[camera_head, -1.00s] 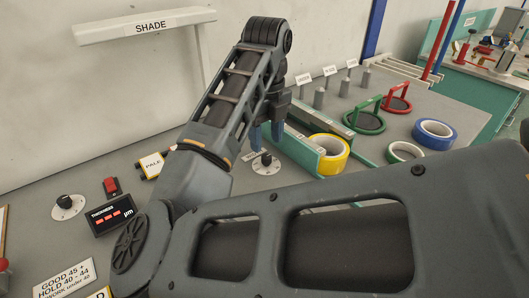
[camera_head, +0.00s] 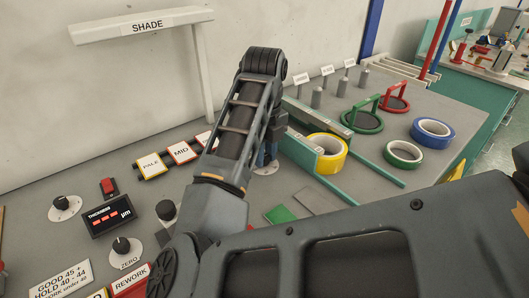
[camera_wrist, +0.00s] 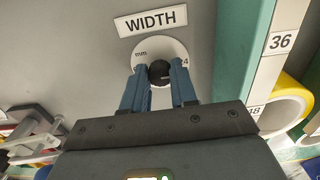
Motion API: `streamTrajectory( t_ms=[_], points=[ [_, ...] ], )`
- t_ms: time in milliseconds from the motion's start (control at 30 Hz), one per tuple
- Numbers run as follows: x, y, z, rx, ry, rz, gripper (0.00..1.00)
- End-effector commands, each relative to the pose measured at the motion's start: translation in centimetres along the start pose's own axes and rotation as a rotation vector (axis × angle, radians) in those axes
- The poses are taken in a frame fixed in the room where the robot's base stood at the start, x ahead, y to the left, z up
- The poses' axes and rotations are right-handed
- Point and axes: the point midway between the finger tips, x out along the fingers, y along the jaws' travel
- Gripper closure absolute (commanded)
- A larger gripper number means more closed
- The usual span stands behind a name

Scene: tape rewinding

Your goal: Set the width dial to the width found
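The width dial is a white disc (camera_wrist: 172,48) with a dark knob (camera_wrist: 159,71), below a WIDTH label (camera_wrist: 152,20) in the wrist view. Its scale shows "mm" and a 24 at the right; the knob's light pointer line faces right, toward the 24. My gripper (camera_wrist: 160,76) has its blue fingers on both sides of the knob, with no clear gap, so it looks shut on it. In the head view my gripper (camera_head: 266,156) reaches down to the dial, mostly hidden behind my arm. The wrist view also shows width marks, one reading 36 (camera_wrist: 281,42), on a pale strip.
A yellow tape roll (camera_head: 345,154) sits in the green-walled gauge right of the dial. Green (camera_head: 403,154) and blue (camera_head: 451,132) rolls lie further right. The thickness display (camera_head: 107,216), ZERO dial (camera_head: 121,246) and PALE and MID blocks (camera_head: 182,152) are left.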

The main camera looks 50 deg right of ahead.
Motion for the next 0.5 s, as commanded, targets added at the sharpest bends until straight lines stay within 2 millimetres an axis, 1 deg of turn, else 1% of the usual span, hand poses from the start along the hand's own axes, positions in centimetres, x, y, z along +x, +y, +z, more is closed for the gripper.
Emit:
streamTrajectory(
  t_ms=[33, 267, 500],
  points=[
    [-0.01, 0.00, 0.00, 0.000, 0.000, 0.000, 0.78],
    [-0.02, 0.01, 0.00, 0.000, 0.000, 0.000, 1.00],
    [0.04, 0.04, 0.02, 0.011, 0.000, 0.001, 1.00]
  ],
)
